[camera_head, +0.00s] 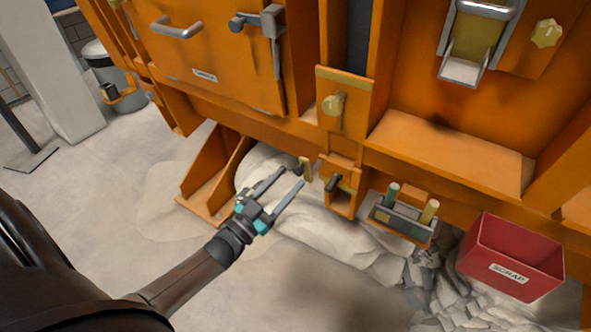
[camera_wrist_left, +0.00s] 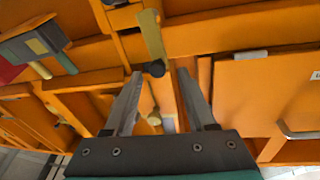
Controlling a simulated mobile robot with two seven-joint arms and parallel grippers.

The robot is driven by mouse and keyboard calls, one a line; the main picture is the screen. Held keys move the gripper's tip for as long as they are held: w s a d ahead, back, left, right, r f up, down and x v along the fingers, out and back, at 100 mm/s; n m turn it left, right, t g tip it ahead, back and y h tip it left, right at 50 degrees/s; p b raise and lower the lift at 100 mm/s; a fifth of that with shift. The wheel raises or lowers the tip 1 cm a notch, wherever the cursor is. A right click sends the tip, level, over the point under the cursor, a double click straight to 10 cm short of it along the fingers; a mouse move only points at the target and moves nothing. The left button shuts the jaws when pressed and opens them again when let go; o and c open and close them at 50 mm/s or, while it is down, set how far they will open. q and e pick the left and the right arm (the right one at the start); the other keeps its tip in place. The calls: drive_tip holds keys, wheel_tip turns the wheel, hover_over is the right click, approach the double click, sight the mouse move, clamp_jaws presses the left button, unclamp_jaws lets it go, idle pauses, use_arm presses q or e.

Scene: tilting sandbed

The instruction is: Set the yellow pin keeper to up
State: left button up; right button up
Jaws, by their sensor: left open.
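The yellow pin keeper (camera_head: 306,169) is a small flat yellow tab at the low orange framework in the head view. In the left wrist view, which looks turned over, the keeper (camera_wrist_left: 152,35) runs from a dark round pivot (camera_wrist_left: 154,69) toward the top edge, so it seems to hang down. My left gripper (camera_head: 293,177) is open and empty, its two fingers pointing at the keeper. In the wrist view the gripper (camera_wrist_left: 160,74) has its fingertips on either side of the pivot; I cannot tell whether they touch. My right gripper is not in view.
A brass knob (camera_head: 333,104) is above. A grey tray with pegs (camera_head: 402,222) and a red scrap bin (camera_head: 512,258) are to the right. Pale sand (camera_head: 320,232) lies below.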

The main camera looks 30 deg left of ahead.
use_arm(q)
drive_tip(key=v, duration=1.1)
drive_tip(key=shift+p, duration=0.3)
drive_tip(key=s+d+f+n+g+y, duration=0.15)
drive_tip(key=f+g, duration=0.25)
drive_tip(key=f, duration=0.6)
drive_tip(key=s+f+n+g+y, duration=0.1)
drive_tip(key=s+f+g+y, duration=0.2)
drive_tip(key=f, duration=0.8)
drive_tip(key=s+d+f+g, duration=0.2)
drive_tip(key=s+f+g, duration=0.3)
drive_tip(key=s+f, duration=0.2)
drive_tip(key=s+d+f+m+g, duration=0.1)
drive_tip(key=s+d+f+g, duration=0.2)
drive_tip(key=s+f+g, duration=0.3)
drive_tip(key=s+f, duration=0.1)
drive_tip(key=s, duration=0.4)
drive_tip(key=shift+s+d+f, duration=0.3)
